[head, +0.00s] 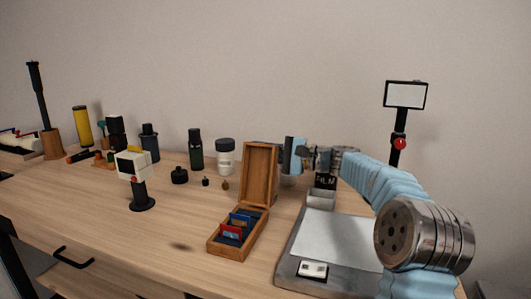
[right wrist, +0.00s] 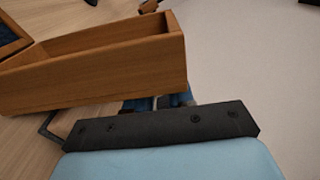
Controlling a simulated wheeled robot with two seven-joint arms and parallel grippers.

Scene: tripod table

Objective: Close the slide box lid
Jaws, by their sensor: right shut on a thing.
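The wooden slide box (head: 232,243) stands on the table with several coloured slides in it. Its wooden lid (head: 260,172) stands open, roughly upright at the back of the box. In the right wrist view the hollow lid (right wrist: 95,78) fills the upper left, with a corner of the box (right wrist: 12,38) beyond it. My right gripper (head: 285,156) is at the lid's right edge, shut on the lid; its fingertips (right wrist: 158,102) are partly hidden behind the lid wall. My left gripper is not in view.
A grey tray-like plate (head: 290,268) lies right of the box, under my right arm. A screen on a post (head: 405,96) rises at right.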

